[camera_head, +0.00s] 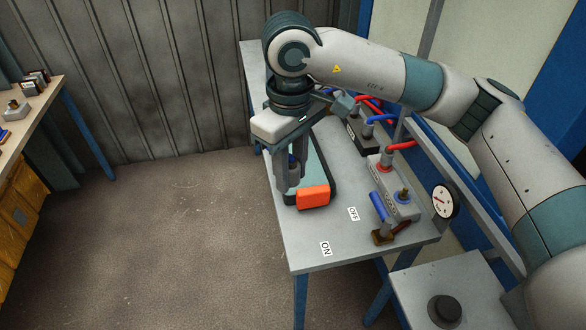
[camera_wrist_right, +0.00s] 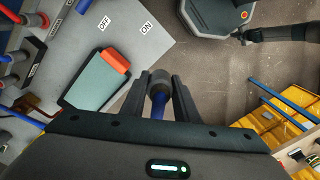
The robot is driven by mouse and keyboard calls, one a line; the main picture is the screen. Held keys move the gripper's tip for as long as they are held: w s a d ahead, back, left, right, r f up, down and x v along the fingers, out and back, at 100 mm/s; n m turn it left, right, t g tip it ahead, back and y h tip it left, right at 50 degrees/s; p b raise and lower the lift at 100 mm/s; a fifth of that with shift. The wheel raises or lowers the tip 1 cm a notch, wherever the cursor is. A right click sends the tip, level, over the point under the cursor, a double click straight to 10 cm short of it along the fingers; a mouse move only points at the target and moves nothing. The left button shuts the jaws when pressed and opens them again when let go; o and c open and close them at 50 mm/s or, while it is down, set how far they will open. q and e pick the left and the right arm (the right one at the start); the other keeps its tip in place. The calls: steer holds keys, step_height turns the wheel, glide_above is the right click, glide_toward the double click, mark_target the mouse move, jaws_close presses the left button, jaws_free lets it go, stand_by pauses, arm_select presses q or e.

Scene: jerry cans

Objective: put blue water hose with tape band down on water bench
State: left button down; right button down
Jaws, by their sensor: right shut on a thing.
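My right gripper (camera_head: 290,188) is shut on a blue hose piece with a dark grey end, pointing down over the left edge of the water bench (camera_head: 300,237). In the right wrist view the hose's grey end (camera_wrist_right: 159,82) shows between the fingertips (camera_wrist_right: 161,76), with the blue part (camera_wrist_right: 158,106) behind it. I cannot make out the tape band clearly. The bench has a grey top with "ON" (camera_head: 325,248) and "OFF" (camera_head: 353,213) labels. In the head view the fingers mostly hide the hose. My left gripper is out of view.
A teal flat-sided thing with an orange end (camera_head: 313,196) lies on the bench beside the gripper. A grey fitting block (camera_head: 395,186) with red and blue hoses stands at the right, near a gauge (camera_head: 445,202). Bare bench top lies around the labels.

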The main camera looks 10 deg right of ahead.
steer(key=w+a+f+n, duration=0.4)
steer(key=f, duration=0.1)
steer(key=shift+w+f, duration=0.25)
steer(key=shift+f, duration=0.05)
